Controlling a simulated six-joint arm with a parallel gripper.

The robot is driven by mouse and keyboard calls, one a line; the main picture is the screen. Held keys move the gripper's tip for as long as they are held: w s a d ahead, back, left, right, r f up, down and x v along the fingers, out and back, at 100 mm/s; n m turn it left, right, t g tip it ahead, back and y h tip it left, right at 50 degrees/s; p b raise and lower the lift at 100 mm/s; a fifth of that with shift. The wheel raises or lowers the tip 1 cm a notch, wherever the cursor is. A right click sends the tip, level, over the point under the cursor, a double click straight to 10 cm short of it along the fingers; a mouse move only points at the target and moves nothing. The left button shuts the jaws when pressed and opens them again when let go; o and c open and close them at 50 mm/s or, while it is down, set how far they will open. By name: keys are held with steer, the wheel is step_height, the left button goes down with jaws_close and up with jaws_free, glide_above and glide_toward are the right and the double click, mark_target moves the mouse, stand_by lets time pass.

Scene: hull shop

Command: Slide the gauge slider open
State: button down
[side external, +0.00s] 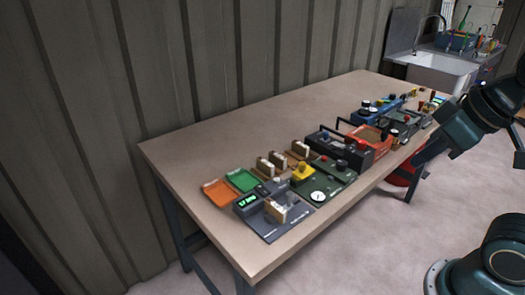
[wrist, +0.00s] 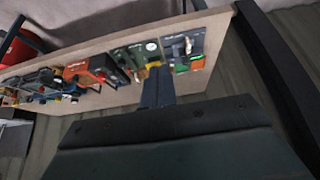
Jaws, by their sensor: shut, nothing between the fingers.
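A grey panel (side external: 273,222) with a green-lit display box (side external: 247,202) and a tan block (side external: 276,211) lies near the table's front-left corner. Beside it is a dark green panel (side external: 335,181) with a round white dial (side external: 318,196) and a yellow knob (side external: 303,172). I cannot tell which part is the gauge slider. Both panels show in the wrist view, the grey one (wrist: 190,36) right of the green one (wrist: 131,51). My gripper (wrist: 157,72) is shut and empty, apart from the panels. In the side view it is at the right (side external: 419,160), beyond the table's front edge.
An orange tray (side external: 216,192) and a green tray (side external: 242,180) lie behind the grey panel. A red-and-black unit with a handle (side external: 368,138) and several blue and dark devices crowd the table's right half. The table's back-left (side external: 200,145) is bare. A corrugated wall (side external: 240,60) stands behind.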

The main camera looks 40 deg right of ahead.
steer(key=c, duration=2.1)
jaws_free()
steer(key=o, duration=0.7)
steer(key=shift+w, duration=0.1)
steer(key=shift+c, duration=0.2)
steer(key=shift+o, duration=0.9)
steer(key=shift+w+r, duration=0.15)
steer(key=shift+w, duration=0.05)
steer(key=n+g, duration=0.6)
steer(key=n, duration=0.3)
glide_above(290, 193)
step_height(290, 193, down, 10)
steer(key=shift+s, duration=0.1)
step_height(290, 193, down, 14)
steer(key=shift+r, duration=0.1)
